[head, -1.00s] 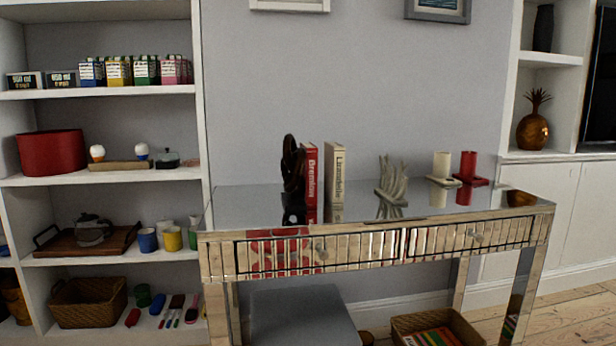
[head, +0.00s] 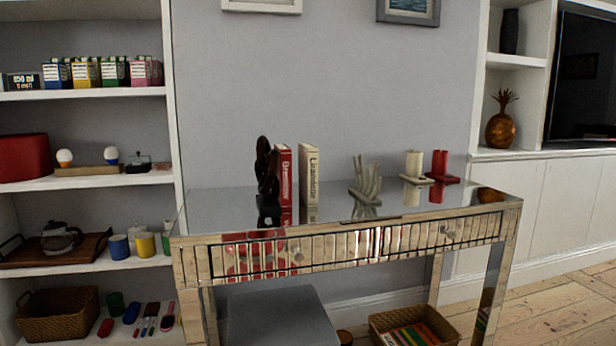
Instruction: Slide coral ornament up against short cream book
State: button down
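The coral ornament (head: 366,182) is a pale grey, branching piece standing on the mirrored table. The short cream book (head: 309,176) stands upright to its left, with dark lettering on its spine. A clear gap of tabletop lies between the two. A red book (head: 284,176) stands upright just left of the cream book, and a dark sculpture (head: 266,168) stands left of that. My gripper is not in view.
The mirrored console table (head: 230,203) has drawers in front. A grey stool (head: 277,317) and a basket (head: 385,322) are below.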

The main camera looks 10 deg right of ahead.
aim_at(363, 190)
jog(key=i+l+z, duration=0.25)
jog(key=l, duration=0.3)
jog(key=i+l+z, duration=0.25)
jog(key=l, duration=0.25)
jog(key=i+l+z, duration=0.25)
jog(key=i+l, duration=0.1)
jog(key=l, duration=0.15)
